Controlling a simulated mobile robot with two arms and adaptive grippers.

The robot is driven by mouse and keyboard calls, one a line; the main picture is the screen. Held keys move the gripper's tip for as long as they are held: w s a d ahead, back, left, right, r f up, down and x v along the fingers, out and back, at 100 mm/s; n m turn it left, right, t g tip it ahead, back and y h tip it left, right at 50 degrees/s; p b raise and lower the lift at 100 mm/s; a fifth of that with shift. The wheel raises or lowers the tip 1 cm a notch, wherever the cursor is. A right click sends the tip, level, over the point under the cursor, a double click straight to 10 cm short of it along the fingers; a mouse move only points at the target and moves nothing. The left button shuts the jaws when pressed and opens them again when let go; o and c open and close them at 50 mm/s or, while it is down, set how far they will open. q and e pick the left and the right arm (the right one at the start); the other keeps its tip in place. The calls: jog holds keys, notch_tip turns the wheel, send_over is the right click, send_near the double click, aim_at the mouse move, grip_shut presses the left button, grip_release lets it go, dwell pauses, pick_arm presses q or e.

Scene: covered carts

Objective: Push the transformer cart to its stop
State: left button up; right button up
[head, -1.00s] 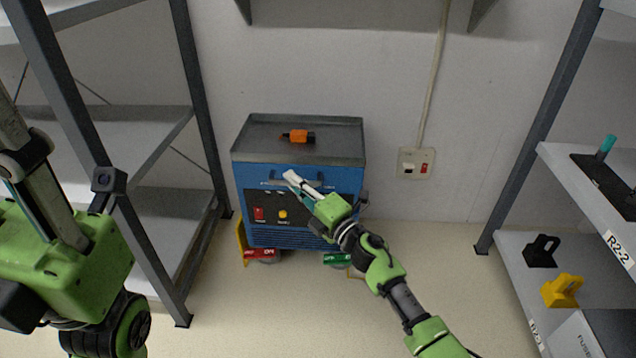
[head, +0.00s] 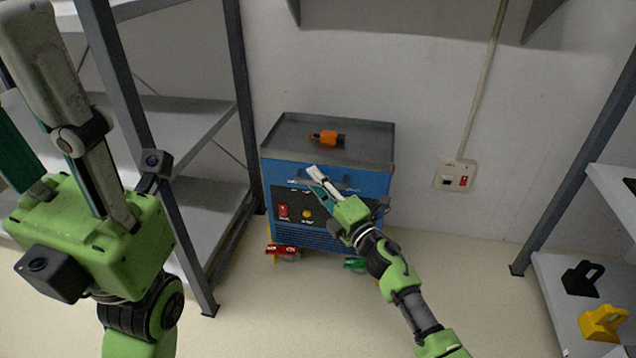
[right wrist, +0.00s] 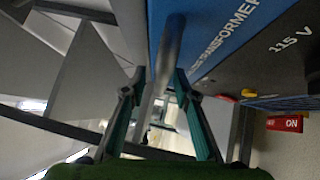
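The transformer cart (head: 375,180) is a blue box with a grey tray top, standing near the back wall. Its black front panel has a red switch (head: 283,212) and a yellow knob (head: 306,213). My right gripper (head: 314,178) is at the front handle; in the right wrist view the handle bar (right wrist: 168,60) runs between its two fingers (right wrist: 158,85), which stand apart. A red pedal (head: 282,249) and a green pedal (head: 355,264) show low at the wheels. My left gripper (head: 50,130) is raised at the left with its fingers spread and empty.
An orange and black tool (head: 327,137) lies on the cart top. A grey rack (head: 195,220) stands close on the cart's left. A wall outlet (head: 456,175) is to its right, with clear floor below. Another rack (head: 565,285) at right holds black and yellow parts.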

jog(key=shift+s+d+f, duration=0.1)
jog(key=shift+d, duration=0.05)
jog(key=shift+s+d, duration=0.15)
jog(key=shift+s, duration=0.15)
jog(key=v, duration=1.1)
